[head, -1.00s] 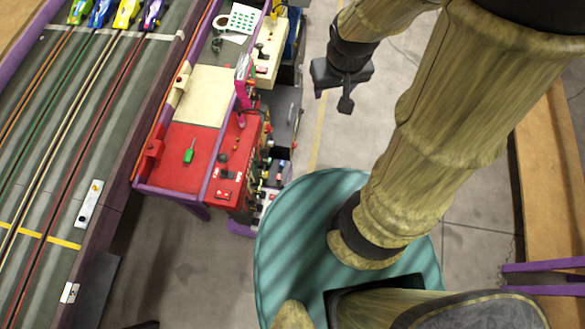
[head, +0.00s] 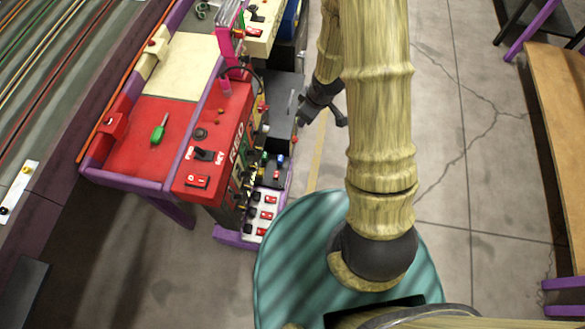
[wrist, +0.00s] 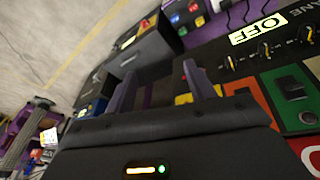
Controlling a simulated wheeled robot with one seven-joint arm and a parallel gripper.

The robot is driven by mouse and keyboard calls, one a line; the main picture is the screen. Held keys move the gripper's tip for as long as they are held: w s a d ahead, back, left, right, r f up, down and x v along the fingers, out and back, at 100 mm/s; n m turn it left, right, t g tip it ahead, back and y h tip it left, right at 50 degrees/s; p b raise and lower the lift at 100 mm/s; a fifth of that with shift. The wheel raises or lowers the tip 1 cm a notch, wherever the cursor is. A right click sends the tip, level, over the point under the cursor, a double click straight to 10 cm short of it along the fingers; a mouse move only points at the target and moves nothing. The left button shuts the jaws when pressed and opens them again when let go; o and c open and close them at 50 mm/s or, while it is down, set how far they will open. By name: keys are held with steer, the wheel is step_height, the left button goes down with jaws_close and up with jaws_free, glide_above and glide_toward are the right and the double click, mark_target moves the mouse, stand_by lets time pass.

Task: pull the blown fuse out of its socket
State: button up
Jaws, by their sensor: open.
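The red control cabinet (head: 215,140) stands left of my arm, its side carrying several small coloured fittings (head: 262,160). I cannot tell which part is the blown fuse or its socket; they are too small or hidden. My gripper (head: 306,112) is at the right of the cabinet, partly hidden behind my arm. In the wrist view its two purple fingers (wrist: 160,80) are apart with nothing clearly held between them. Beyond them is a dark box (wrist: 145,65). Right of the fingers a dark panel carries several black-and-yellow knobs (wrist: 263,50) and an OFF label (wrist: 258,28).
A grey slot track (head: 50,75) runs along the left. A green screwdriver-like tool (head: 159,130) lies on the red top. A white switch strip (head: 263,213) sits low beside the cabinet. A wooden bench (head: 560,130) stands at the right, with open concrete floor between.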

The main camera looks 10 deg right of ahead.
mark_target(277, 174)
steer(key=s+a+f+n+y+b, duration=0.1)
steer(key=f+b, duration=0.4)
steer(key=f, duration=0.7)
steer(key=s+a+f+n+g+y+b, duration=0.1)
steer(key=f+b, duration=0.5)
steer(key=f, duration=0.6)
steer(key=a+n+y, duration=0.1)
steer(key=a+n, duration=0.1)
steer(key=a, duration=0.1)
steer(key=shift+f+g, duration=0.2)
steer(key=shift+g, duration=0.1)
steer(key=shift+a, duration=0.1)
steer(key=shift+f+b, duration=0.1)
steer(key=shift+b, duration=0.2)
steer(key=b+x, duration=0.8)
steer(key=x, duration=0.9)
steer(key=shift+f, duration=0.15)
